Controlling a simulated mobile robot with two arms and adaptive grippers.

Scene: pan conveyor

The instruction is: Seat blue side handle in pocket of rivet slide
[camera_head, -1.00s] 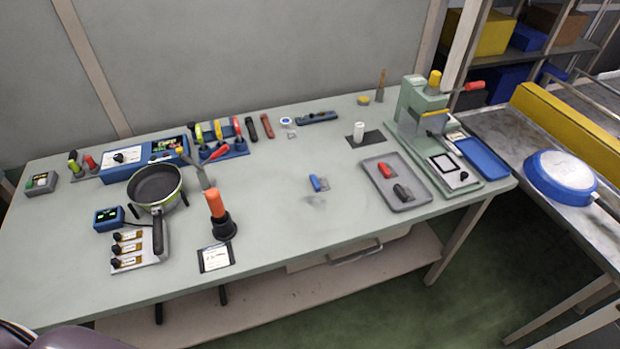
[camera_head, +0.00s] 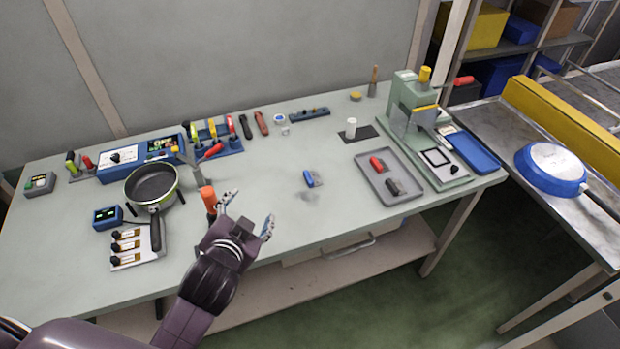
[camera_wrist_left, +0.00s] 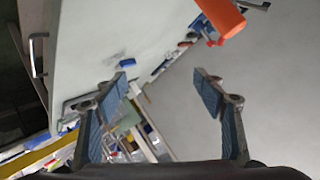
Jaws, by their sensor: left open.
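The blue side handle (camera_head: 309,178) lies on the bare middle of the table, near a faint dark smudge; it also shows small in the left wrist view (camera_wrist_left: 128,62). The green press at the right back of the table (camera_head: 412,105) looks like the riveter, and a slide with a dark square frame (camera_head: 437,157) sits on its base. The pocket is too small to make out. My left gripper (camera_head: 248,212) is open and empty over the table's front edge, left of and nearer than the blue handle. It shows open in the left wrist view too (camera_wrist_left: 166,92). My right gripper is not in view.
An orange-handled tool (camera_head: 208,197) stands close beside my left gripper. A green pan (camera_head: 152,184) is farther left. A grey tray (camera_head: 370,185) with a red and a dark handle lies right of the blue handle. The table between gripper and blue handle is clear.

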